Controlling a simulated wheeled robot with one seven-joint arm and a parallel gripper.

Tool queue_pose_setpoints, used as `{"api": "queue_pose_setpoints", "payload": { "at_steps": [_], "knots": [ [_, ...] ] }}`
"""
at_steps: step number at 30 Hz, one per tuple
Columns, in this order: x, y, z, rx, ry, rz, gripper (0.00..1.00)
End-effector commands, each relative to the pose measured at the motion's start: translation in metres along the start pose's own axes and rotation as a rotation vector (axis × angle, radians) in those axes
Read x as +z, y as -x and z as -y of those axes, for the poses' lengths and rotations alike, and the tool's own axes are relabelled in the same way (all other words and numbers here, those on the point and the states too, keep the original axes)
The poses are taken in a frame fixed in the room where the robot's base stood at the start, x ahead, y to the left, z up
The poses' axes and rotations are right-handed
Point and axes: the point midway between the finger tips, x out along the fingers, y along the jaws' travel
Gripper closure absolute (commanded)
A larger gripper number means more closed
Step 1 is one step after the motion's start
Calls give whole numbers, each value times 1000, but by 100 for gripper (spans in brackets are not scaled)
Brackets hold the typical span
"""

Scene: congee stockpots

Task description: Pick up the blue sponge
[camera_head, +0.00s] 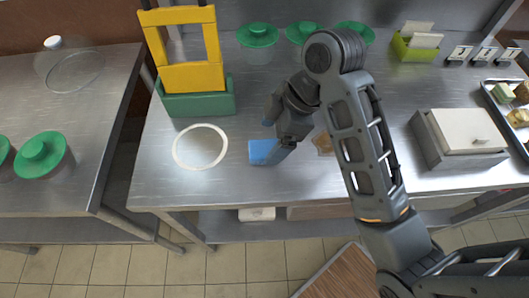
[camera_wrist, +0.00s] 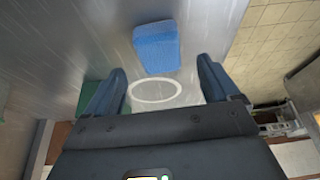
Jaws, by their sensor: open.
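The blue sponge (camera_head: 262,152) lies flat on the steel table (camera_head: 190,185), near its front edge. My gripper (camera_head: 275,134) is above the table beside the sponge and hides part of its right side in the head view. In the wrist view the sponge (camera_wrist: 157,46) lies beyond the fingertips, roughly midway between them from left to right. The two blue-grey fingers of my gripper (camera_wrist: 164,76) are spread apart, with nothing between them. I cannot tell the exact height of the fingers above the sponge.
A white ring (camera_head: 200,147) lies left of the sponge. A yellow frame in a green base (camera_head: 197,104) stands behind it. Several green-lidded pots (camera_head: 257,36) line the back. A small brown item (camera_head: 322,144) and a lidded steel box (camera_head: 459,139) are to the right.

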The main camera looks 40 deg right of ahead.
Motion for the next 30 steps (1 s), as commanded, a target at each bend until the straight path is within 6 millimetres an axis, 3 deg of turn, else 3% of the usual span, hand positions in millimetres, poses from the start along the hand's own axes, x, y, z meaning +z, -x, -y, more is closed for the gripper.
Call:
{"api": "queue_pose_setpoints", "payload": {
  "at_steps": [1,6,13,30],
  "knots": [
    [3,-12,1,-4,-2,1,12],
    [2,-32,0,-3,-3,2,12],
    [2,-34,0,-1,-1,1,12],
    [2,-34,0,-1,-1,1,65]
  ]
}}
